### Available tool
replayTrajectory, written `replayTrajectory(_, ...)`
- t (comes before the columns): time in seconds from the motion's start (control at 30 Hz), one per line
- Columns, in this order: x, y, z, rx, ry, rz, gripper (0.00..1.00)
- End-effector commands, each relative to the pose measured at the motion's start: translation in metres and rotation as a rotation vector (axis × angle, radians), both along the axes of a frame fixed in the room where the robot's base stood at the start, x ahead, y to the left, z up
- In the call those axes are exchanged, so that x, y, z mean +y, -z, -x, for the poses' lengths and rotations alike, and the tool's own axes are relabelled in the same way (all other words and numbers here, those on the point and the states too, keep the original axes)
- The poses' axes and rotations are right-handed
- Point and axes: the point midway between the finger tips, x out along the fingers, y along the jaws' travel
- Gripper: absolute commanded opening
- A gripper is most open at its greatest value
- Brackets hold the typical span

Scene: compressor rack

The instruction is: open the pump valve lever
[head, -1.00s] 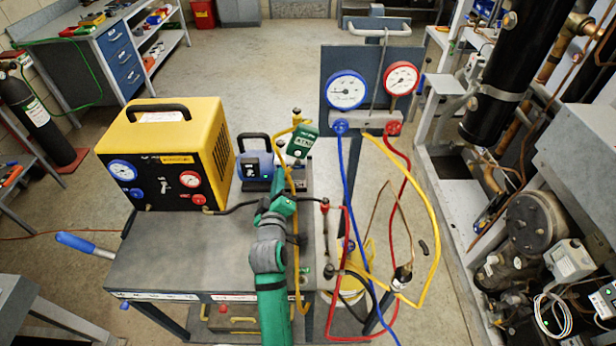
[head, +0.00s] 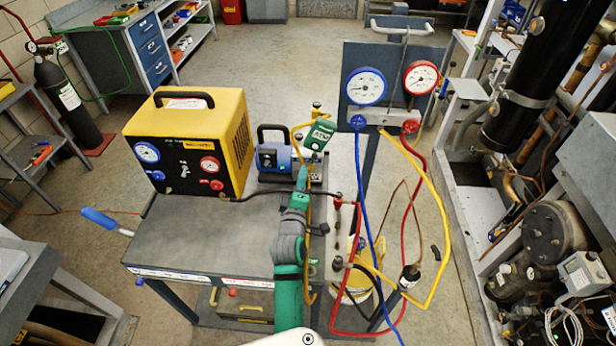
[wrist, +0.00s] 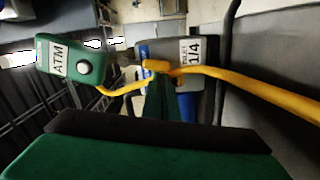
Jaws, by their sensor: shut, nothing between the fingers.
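The blue pump (head: 268,158) with a black handle stands on the grey cart, right of the yellow machine. In the wrist view the pump (wrist: 190,50) bears a "1/4" label. A yellow piece (wrist: 157,66) sits in front of it, with yellow hose on both sides; I cannot tell if it is the valve lever. A green "ATM" gauge (head: 320,134) is above and right of the pump; it also shows in the wrist view (wrist: 75,62). My gripper (head: 303,176) is shut and empty just in front of the pump. Its fingertips (wrist: 166,84) appear at the yellow piece; contact is unclear.
The yellow machine (head: 190,140) stands left on the cart (head: 200,235). A yellow hose hangs beside my arm. Right of it are blue, red and yellow hoses from a gauge panel (head: 385,60). The cart's front left top is clear.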

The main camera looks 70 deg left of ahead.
Motion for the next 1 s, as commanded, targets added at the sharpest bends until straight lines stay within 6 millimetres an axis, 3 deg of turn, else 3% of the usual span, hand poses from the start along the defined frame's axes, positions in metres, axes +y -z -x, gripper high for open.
replayTrajectory(0.67, 0.001, 0.0, 0.003, 0.0, -0.003, 0.0, 0.0)
replayTrajectory(0.93, 0.008, -0.005, 0.03, -0.002, -0.005, 0.001, 0.0)
replayTrajectory(1.0, -0.003, -0.004, 0.036, 0.004, -0.005, 0.001, 0.0)
